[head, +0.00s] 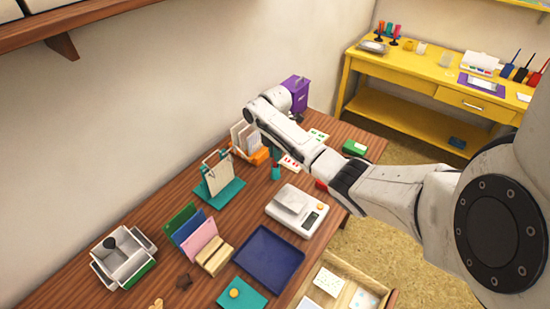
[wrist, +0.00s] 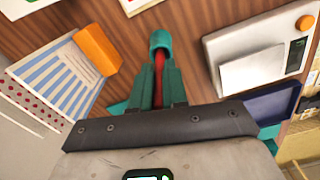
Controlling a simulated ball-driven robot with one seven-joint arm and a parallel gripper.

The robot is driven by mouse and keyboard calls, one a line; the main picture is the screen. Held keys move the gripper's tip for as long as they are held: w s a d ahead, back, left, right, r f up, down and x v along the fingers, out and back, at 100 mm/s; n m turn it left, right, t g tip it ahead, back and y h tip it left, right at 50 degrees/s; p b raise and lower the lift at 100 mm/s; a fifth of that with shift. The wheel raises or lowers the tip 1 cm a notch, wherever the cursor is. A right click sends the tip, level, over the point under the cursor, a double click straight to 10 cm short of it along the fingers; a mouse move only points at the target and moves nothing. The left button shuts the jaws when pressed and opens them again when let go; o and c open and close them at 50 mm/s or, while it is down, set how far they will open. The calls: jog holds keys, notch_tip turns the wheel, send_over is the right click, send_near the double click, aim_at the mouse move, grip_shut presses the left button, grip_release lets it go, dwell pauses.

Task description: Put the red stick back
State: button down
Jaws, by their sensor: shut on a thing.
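In the wrist view, my gripper (wrist: 159,72) is shut on a slim red stick (wrist: 159,64), which shows between the two dark teal fingers. The stick's far end meets the mouth of a small teal cup (wrist: 160,41). It appears to be at or inside the opening, but how deep I cannot tell. In the head view, the teal cup (head: 276,174) stands on the brown table between the orange card holder and the white scale.
The white scale (head: 283,224) and orange card holder (head: 260,156) flank the cup. A teal stand (head: 221,195), a blue tray (head: 270,258) and a green inkpad (head: 354,147) are also on the table. A purple box (head: 299,83) stands at the back.

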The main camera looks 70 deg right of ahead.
jog(key=shift+f, duration=1.3)
jog(key=shift+f, duration=0.2)
jog(key=c, duration=1.1)
grip_release()
jog(key=shift+c, duration=0.2)
jog(key=shift+r, duration=0.1)
